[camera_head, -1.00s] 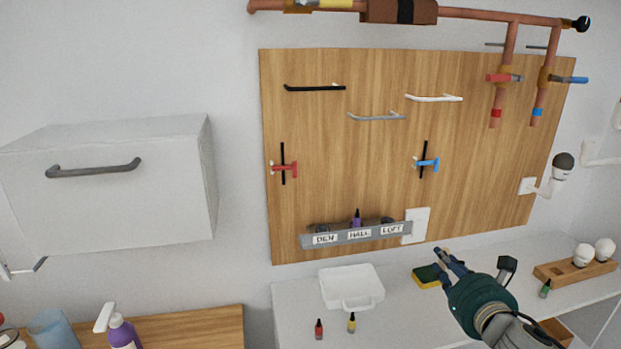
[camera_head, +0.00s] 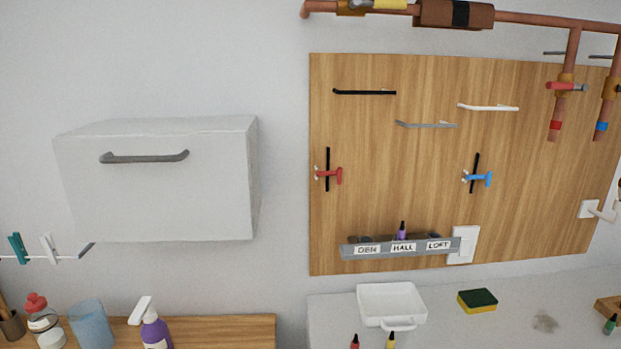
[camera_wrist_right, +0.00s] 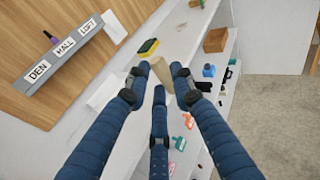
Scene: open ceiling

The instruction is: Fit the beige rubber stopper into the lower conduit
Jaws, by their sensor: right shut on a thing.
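In the right wrist view, my right gripper (camera_wrist_right: 160,80) is shut on the beige rubber stopper (camera_wrist_right: 161,70). Its dark blue fingers surround the tapered stopper, hiding part of it, above the pale counter. Neither the gripper nor the stopper shows in the head view. My left gripper is in neither view. I cannot make out anything that is clearly the lower conduit; copper pipes (camera_head: 535,19) run along the top of the head view, with two open-looking ends hanging down at the right.
A wooden panel (camera_head: 420,150) carries handles and a labelled grey rack (camera_head: 352,252). A white tray (camera_head: 392,302) and a sponge (camera_head: 477,299) stand on the counter below. A white cabinet (camera_head: 160,200) hangs at left. A spray bottle (camera_head: 154,331) stands on a wooden surface.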

